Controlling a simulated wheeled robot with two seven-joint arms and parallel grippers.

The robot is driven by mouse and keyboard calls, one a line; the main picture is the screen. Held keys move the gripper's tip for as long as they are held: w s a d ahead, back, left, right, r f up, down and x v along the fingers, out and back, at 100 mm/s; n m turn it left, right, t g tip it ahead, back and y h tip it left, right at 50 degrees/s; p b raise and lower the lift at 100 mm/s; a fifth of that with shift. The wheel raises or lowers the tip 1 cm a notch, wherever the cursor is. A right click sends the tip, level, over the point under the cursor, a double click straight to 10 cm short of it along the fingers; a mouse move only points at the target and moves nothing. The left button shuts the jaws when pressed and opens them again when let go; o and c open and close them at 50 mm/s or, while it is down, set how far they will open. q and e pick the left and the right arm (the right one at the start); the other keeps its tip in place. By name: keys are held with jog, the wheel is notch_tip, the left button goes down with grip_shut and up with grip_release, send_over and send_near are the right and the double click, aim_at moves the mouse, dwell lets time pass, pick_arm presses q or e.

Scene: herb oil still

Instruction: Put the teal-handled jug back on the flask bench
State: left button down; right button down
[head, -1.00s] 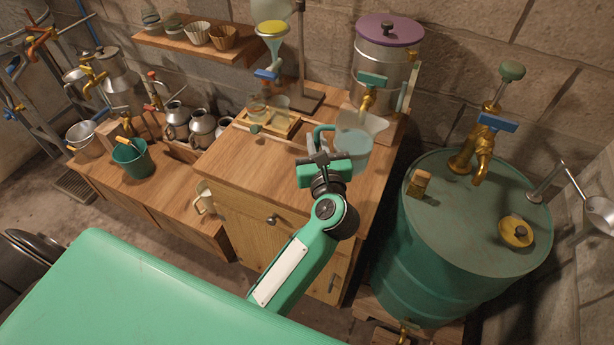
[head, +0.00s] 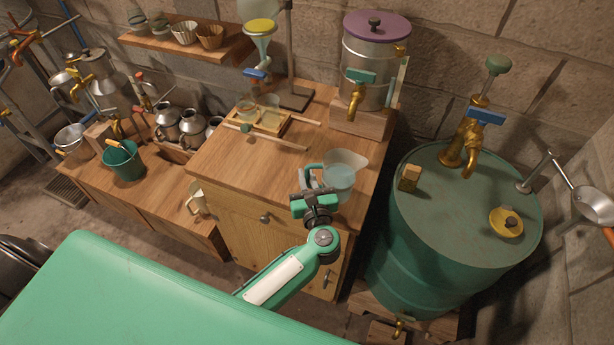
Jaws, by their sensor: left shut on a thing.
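The jug (head: 341,170) is clear, with a pouring lip at its right and a teal handle (head: 311,171) at its left. It looks upright and holds pale liquid. My left gripper (head: 312,192) is shut on the handle, and its body hides part of the handle. The jug is over the front right part of the wooden bench top (head: 235,165); I cannot tell whether its base touches the wood. My right gripper is out of view.
A steel urn (head: 368,65) with a purple lid and brass tap (head: 356,98) stands behind on a wooden block. A tray with glass vessels (head: 265,118) and a rod (head: 275,138) lie at the back left. A green drum (head: 455,215) stands right. Bench top left of the jug is clear.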

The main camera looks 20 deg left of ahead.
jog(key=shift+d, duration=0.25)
pick_arm(q)
jog(key=shift+f, duration=0.1)
jog(key=c, duration=1.5)
grip_release()
jog(key=shift+o, duration=0.2)
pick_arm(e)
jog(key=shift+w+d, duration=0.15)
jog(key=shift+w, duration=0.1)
